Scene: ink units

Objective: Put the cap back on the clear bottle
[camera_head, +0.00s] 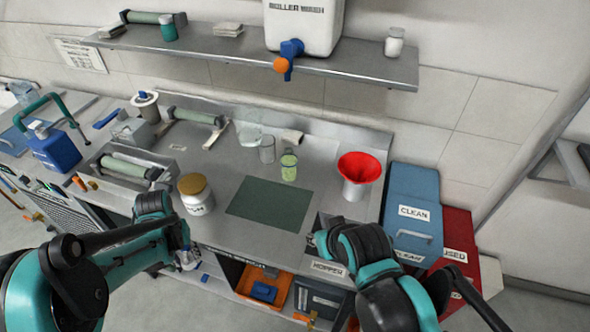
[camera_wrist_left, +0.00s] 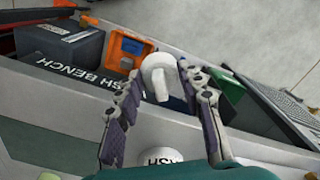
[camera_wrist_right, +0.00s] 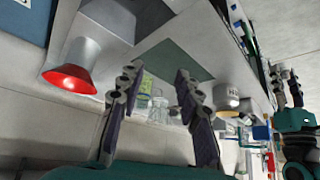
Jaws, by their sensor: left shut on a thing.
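My left gripper (camera_wrist_left: 158,80) is shut on a white piece with a spout (camera_wrist_left: 160,72), which looks like a cap. It holds it beyond the bench's front edge; in the head view this gripper (camera_head: 186,250) is low, in front of the tan-lidded jar. A clear bottle (camera_head: 249,130) stands at the back of the bench. A clear cup (camera_head: 267,151) and a clear container with green markings (camera_head: 289,168) stand nearer. Which one is the task's bottle is hard to tell. My right gripper (camera_wrist_right: 152,80) is open and empty, over the bench's front right.
A white jar with a tan lid (camera_head: 196,195) stands left of a dark green mat (camera_head: 268,201). A red funnel (camera_head: 360,167) stands at the right. Blue (camera_head: 413,205) and red bins are beyond the bench's right end. A shelf (camera_head: 250,54) hangs above. The mat is clear.

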